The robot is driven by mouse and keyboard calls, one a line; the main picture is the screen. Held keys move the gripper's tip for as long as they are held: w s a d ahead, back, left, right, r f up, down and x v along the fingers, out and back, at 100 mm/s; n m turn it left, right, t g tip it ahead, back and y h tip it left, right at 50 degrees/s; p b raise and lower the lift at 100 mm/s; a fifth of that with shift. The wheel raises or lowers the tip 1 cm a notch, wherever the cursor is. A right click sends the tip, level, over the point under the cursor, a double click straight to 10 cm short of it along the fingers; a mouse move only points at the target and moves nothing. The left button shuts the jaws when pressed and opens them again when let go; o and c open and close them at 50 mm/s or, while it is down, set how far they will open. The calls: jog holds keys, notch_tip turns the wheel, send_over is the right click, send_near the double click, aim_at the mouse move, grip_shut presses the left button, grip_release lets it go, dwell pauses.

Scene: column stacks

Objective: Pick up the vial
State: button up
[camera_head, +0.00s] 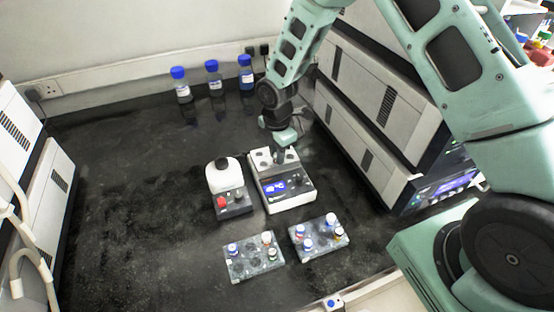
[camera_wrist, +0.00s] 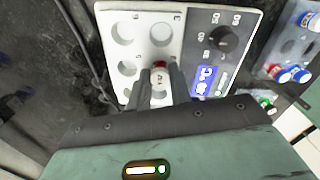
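A small red-capped vial (camera_wrist: 160,66) with a pale label shows in the wrist view, at the near part of a white device with round holes (camera_wrist: 135,18). My gripper (camera_wrist: 161,82) points down at the device, with one finger on each side of the vial. The fingertips are very close to the vial; whether they press on it I cannot tell. The vial's lower end is hidden. In the head view my gripper (camera_head: 280,152) is over the back part of the same device (camera_head: 290,202), which has a lit blue display; the vial cannot be made out there.
A white-topped device with a red knob (camera_head: 227,185) stands just left. Two grey racks (camera_head: 242,268) (camera_head: 318,251) with several capped vials stand in front. Three blue-capped bottles (camera_head: 215,82) stand by the back wall. Stacked instruments (camera_head: 365,110) rise close at the right.

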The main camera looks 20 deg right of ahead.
grip_shut()
